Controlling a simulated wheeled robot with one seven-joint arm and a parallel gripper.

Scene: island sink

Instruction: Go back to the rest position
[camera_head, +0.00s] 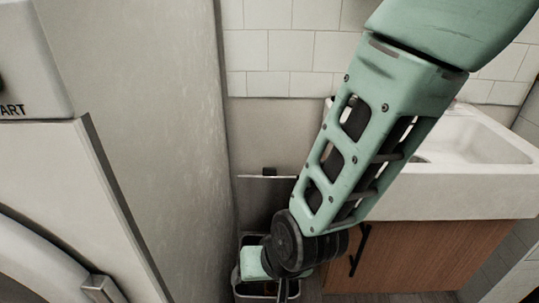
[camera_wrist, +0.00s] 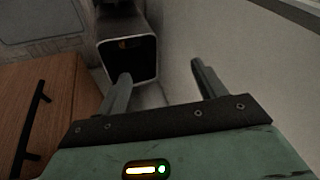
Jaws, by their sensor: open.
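My gripper (camera_wrist: 160,69) is open in the wrist view, its two dark fingers spread apart with nothing held between them. In the head view my green arm reaches down from the upper right, and its wrist end is low in the picture near the bottom edge. There the fingers are mostly hidden or cut off. The gripper is over or close beside an open bin (camera_wrist: 128,39), whose dark mouth shows just beyond the fingers in the wrist view. Something small and brownish shows inside it, too dim to name.
A pale appliance (camera_head: 130,90) stands close on the left. A white sink (camera_head: 455,190) sits over a wooden cabinet (camera_head: 430,255) on the right, with a black handle (camera_wrist: 28,128). The bin's raised lid (camera_head: 262,200) is against the back wall. The gap between appliance and cabinet is narrow.

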